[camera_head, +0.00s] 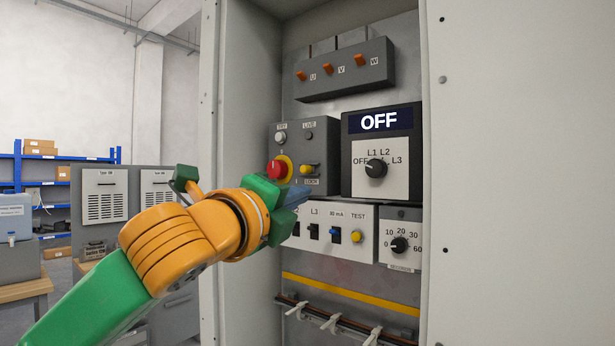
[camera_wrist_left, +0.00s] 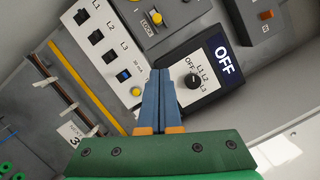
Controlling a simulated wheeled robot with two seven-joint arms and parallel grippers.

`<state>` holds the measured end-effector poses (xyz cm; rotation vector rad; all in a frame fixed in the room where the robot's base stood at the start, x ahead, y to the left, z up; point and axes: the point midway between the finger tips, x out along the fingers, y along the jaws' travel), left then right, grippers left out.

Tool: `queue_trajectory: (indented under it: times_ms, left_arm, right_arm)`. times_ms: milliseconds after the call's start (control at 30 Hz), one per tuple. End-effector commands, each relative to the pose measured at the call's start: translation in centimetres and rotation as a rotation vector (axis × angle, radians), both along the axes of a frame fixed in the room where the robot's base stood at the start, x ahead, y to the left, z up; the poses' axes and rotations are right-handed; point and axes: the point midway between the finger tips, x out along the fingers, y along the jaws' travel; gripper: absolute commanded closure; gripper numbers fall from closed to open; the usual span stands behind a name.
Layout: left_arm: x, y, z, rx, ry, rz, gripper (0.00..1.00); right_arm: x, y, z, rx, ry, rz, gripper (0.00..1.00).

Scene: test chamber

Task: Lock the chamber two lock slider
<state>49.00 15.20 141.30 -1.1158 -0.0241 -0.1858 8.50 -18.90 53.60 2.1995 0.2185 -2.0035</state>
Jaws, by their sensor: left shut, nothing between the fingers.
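The lock slider (camera_head: 306,169) is a small yellow-orange knob on the dark grey box, above a LOCK label and right of the red emergency button (camera_head: 278,170). In the left wrist view the slider (camera_wrist_left: 156,18) shows near the top edge. My left gripper (camera_head: 300,194) is just below the slider in the head view, apart from it as far as I can tell. In the left wrist view its blue fingers (camera_wrist_left: 159,78) are together and empty, over the gap between the white switch panel and the OFF display box. My right gripper is in neither view.
The display box (camera_head: 379,122) reads OFF and has a black rotary knob. Below are the white switch panel (camera_head: 335,233) with a yellow TEST button and a timer dial (camera_head: 400,244). Cabinet walls (camera_head: 252,90) enclose both sides. Three orange switches (camera_head: 328,69) sit above.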

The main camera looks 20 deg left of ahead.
Motion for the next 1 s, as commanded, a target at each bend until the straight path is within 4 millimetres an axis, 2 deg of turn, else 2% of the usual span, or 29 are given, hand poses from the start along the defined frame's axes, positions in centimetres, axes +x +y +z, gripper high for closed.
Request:
queue_trajectory:
  times_ms: [467, 500, 700, 1000]
  left_arm:
    - [9.5, -1.4, 1.8, -0.002, 0.004, 0.001, 1.0]
    - [9.9, -0.8, 2.1, -0.001, 0.002, 0.003, 1.0]
    - [10.6, 1.6, 3.0, -0.002, 0.001, 0.002, 1.0]
    - [10.8, 2.1, 2.8, -0.001, 0.001, 0.0, 1.0]
  right_arm:
    - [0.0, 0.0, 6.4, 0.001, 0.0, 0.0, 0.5]
    - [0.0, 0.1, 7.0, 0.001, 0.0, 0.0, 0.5]
    - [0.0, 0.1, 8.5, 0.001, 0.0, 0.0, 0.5]
    - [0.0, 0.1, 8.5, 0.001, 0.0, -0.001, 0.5]
